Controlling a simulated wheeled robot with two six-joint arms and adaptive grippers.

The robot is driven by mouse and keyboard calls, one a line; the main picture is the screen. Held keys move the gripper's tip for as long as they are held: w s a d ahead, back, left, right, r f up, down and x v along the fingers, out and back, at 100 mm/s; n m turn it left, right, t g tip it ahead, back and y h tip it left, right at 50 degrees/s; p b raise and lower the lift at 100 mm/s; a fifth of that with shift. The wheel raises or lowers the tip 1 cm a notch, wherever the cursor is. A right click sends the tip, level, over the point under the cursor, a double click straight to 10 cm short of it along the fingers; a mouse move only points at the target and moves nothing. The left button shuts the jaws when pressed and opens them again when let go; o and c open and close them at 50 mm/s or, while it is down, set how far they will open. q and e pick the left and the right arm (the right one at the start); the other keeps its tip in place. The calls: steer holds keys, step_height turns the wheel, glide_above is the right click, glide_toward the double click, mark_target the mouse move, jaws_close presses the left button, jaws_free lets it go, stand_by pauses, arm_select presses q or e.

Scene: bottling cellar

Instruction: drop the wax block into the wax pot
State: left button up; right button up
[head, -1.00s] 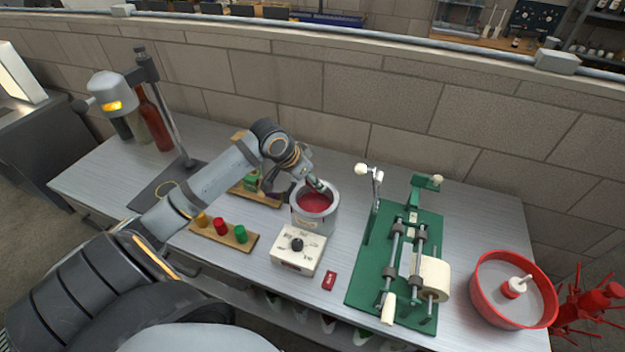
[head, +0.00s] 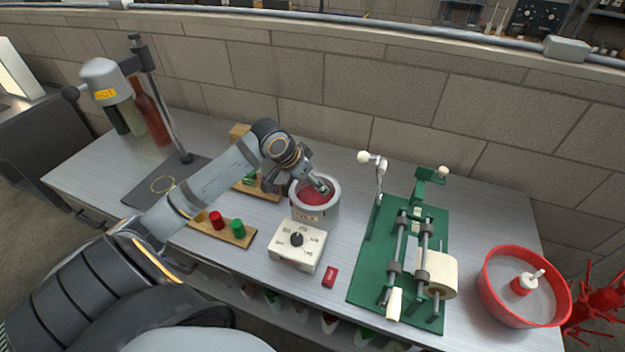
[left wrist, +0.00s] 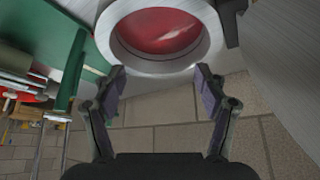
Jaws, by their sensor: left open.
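The wax pot (head: 301,212) is a grey round pot with glossy red wax inside, standing behind a white dial box. Its rim and red surface fill the top of the left wrist view (left wrist: 163,62). My left gripper (head: 323,188) is over the pot's mouth. In the left wrist view its two fingers (left wrist: 160,82) are apart with nothing between them. A small red block (head: 330,276) with a pale mark lies on the bench, right of the dial box. I see no separate block inside the pot. My right gripper is out of view.
The dial box (head: 298,247) stands before the pot. A green-based machine (head: 366,272) is to the right, then a red basin (head: 490,298). A wooden board (head: 236,241) with coloured cylinders and a lamp-like heater (head: 104,80) are left.

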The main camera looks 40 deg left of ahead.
arm_select(q)
step_height(320, 180, up, 10)
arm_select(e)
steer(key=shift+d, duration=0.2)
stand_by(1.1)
